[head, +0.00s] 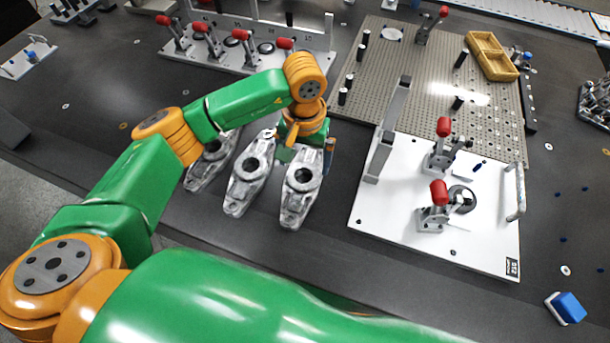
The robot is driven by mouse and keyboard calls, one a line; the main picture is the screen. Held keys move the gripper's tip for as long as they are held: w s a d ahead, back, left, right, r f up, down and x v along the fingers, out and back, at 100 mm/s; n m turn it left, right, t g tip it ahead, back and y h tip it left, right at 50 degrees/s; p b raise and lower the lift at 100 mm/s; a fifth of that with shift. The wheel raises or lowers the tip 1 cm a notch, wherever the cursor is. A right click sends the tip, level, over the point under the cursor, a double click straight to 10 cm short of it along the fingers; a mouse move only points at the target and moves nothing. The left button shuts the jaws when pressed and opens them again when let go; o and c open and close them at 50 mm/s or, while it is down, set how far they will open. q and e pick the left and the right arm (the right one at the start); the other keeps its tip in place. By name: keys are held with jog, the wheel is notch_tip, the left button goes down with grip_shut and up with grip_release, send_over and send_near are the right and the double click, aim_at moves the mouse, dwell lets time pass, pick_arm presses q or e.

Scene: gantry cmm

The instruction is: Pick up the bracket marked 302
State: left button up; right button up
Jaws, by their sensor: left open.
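Three grey cast-metal brackets lie side by side on the dark table: a left one (203,172), a middle one (242,187) and a right one (296,204). Each has a round hole. No number can be read on them, so I cannot tell which is 302. My left gripper (306,151) points down at the far end of the right bracket, its fingers apart. It looks empty, and I cannot tell whether it touches the bracket. My left forearm partly covers the left bracket. My right gripper is out of view.
A white fixture plate (400,215) with red-handled clamps stands right of the brackets. Behind it is a perforated plate (400,65) with a yellow tray (491,56). Another clamp fixture (270,72) stands at the back. A blue-and-white block (568,307) lies at the lower right.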

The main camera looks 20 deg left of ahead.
aim_at(303, 172)
pick_arm(q)
notch_tip(303, 172, down, 4)
jog(key=shift+s+f+p, duration=0.15)
jog(key=shift+f+p, duration=0.1)
jog(key=shift+p, duration=0.05)
grip_shut()
